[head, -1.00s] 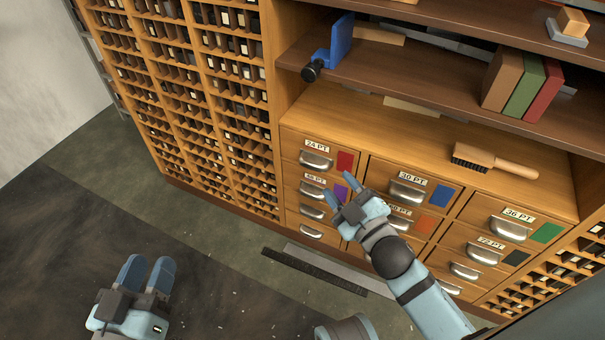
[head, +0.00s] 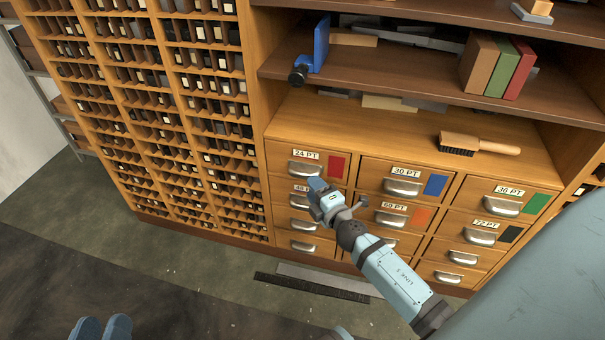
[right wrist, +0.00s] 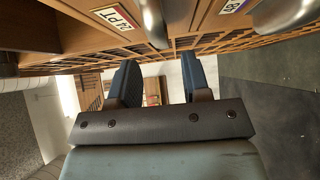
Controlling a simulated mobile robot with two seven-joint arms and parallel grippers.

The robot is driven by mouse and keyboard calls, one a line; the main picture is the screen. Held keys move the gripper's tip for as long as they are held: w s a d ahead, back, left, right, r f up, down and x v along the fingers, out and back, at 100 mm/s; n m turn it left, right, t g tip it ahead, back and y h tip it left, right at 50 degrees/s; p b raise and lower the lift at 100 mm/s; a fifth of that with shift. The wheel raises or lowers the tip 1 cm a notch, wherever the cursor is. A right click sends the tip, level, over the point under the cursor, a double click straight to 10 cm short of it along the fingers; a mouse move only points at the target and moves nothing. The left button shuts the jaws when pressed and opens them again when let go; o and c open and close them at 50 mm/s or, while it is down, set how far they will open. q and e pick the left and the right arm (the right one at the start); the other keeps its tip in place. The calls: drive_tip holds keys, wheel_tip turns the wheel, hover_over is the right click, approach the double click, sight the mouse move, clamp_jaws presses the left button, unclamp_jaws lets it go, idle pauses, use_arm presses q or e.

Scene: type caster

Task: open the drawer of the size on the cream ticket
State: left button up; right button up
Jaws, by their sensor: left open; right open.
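A wooden cabinet has labelled drawers, all looking shut: 24 PT (head: 303,169) with a red patch, 30 PT (head: 403,187) blue, 36 PT (head: 502,208) green, 60 PT (head: 391,218) orange and 72 PT (head: 481,237) black. The 48 PT drawer (head: 300,202) is partly hidden behind my right gripper (head: 318,190). That gripper is open in front of the left drawer column. Its open fingers (right wrist: 162,82) show in the right wrist view, beneath the 24 PT and 48 PT labels. My left gripper (head: 101,329) is open at the bottom edge. I cannot identify a cream ticket with size writing.
A brush (head: 480,145) lies on the cabinet top. Several books (head: 497,66) and a blue bracket-like object (head: 320,45) stand on the shelf (head: 420,90) above. A compartment rack (head: 160,120) fills the left.

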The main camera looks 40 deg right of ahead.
sight(304, 177)
drive_tip(key=w, duration=0.6)
drive_tip(key=shift+w+d, duration=0.15)
drive_tip(key=shift+d, duration=0.1)
drive_tip(key=shift+c, duration=0.2)
clamp_jaws()
